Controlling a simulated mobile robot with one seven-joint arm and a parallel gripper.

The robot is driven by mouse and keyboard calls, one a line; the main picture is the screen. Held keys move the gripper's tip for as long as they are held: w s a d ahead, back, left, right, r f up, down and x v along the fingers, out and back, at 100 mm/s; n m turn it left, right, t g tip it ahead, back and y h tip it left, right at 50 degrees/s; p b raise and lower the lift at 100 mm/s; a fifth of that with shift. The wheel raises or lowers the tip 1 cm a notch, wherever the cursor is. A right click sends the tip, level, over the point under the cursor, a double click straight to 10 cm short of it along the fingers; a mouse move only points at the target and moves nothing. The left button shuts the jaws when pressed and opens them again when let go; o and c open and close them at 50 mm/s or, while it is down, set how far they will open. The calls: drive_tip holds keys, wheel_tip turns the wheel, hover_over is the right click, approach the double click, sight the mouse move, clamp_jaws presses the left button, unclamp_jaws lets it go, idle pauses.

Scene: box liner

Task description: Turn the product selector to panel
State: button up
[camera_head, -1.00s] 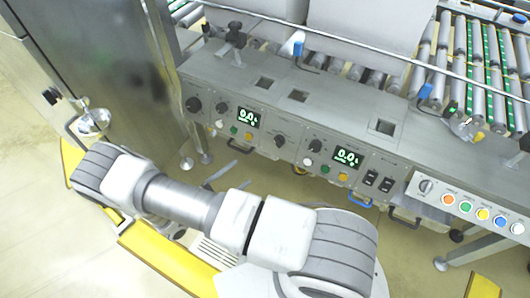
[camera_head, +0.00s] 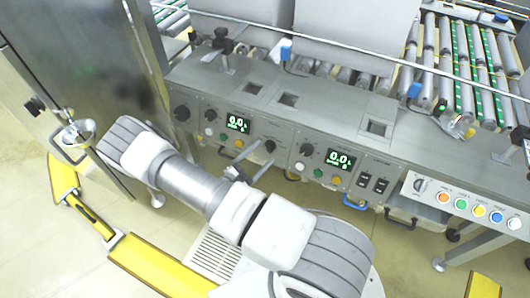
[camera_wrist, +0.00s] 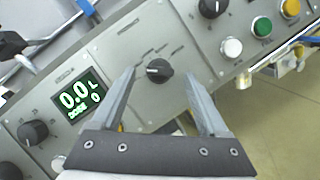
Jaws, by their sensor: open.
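A control panel (camera_head: 300,150) runs along the front of the machine. A black rotary knob (camera_wrist: 159,71) with small labels around it sits on the panel, and I take it as the product selector. Its label text is too small to read. In the head view the same knob (camera_head: 270,146) shows just past my fingers. My gripper (camera_wrist: 158,64) is open, with one finger on each side of the knob in the wrist view. No contact with the knob shows. In the head view my gripper (camera_head: 247,168) is partly hidden by my arm.
A green "0.0" display (camera_wrist: 80,98) is left of the knob, with another black knob (camera_wrist: 33,132) beyond it. White (camera_wrist: 231,48), green (camera_wrist: 262,27) and orange buttons are to the right. Yellow floor barriers (camera_head: 160,265) lie below my arm.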

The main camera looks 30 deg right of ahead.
sight(269, 148)
drive_tip(key=shift+x, duration=1.15)
